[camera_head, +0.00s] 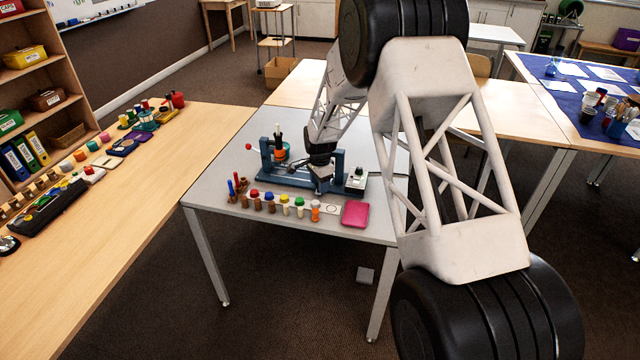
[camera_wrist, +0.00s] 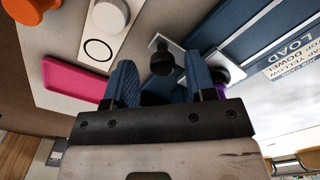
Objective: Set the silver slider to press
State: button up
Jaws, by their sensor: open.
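A blue machine (camera_head: 290,180) stands on the grey table, with uprights and a small silver block with a dark knob (camera_head: 356,178) at its right end. In the wrist view a dark round knob on a silver piece (camera_wrist: 161,62) shows between and just beyond my fingertips; I take this to be the silver slider, but cannot be sure. My gripper (camera_wrist: 161,80) is open, with nothing between its blue pads that I can see held. In the head view my gripper (camera_head: 322,180) is over the machine's right part, left of the silver block. The slider's setting cannot be read.
A pink tray (camera_head: 355,214) lies in front of the machine, beside a white strip with a ring (camera_wrist: 98,49). Several capped pegs (camera_head: 285,207) stand in a row along the table's front. A sign reading LOAD (camera_wrist: 290,50) is at the right in the wrist view.

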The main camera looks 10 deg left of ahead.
jog(key=shift+r, duration=3.75)
jog(key=shift+d, duration=0.1)
jog(key=shift+s+d+r, duration=0.1)
jog(key=shift+d+r, duration=0.15)
jog(key=shift+r, duration=0.15)
jog(key=s+d+r+n+t, duration=0.1)
jog(key=s+d+r+n, duration=0.1)
jog(key=s+d+r, duration=0.95)
jog(key=s+d+r+n, duration=0.2)
jog(key=s+d+r, duration=0.6)
jog(key=d+r, duration=0.5)
jog(key=s+d+n, duration=0.1)
jog(key=s+d, duration=0.4)
jog(key=s, duration=0.6)
jog(key=s+d+r+n+t, duration=0.1)
jog(key=s+d+n, duration=0.1)
jog(key=s+d, duration=0.4)
jog(key=s+d+n, duration=0.1)
jog(key=s+d, duration=0.4)
jog(key=s, duration=1.1)
jog(key=shift+s+d+r+n+t, duration=0.15)
jog(key=shift+s+r+n+t, duration=0.15)
jog(key=shift+n, duration=0.1)
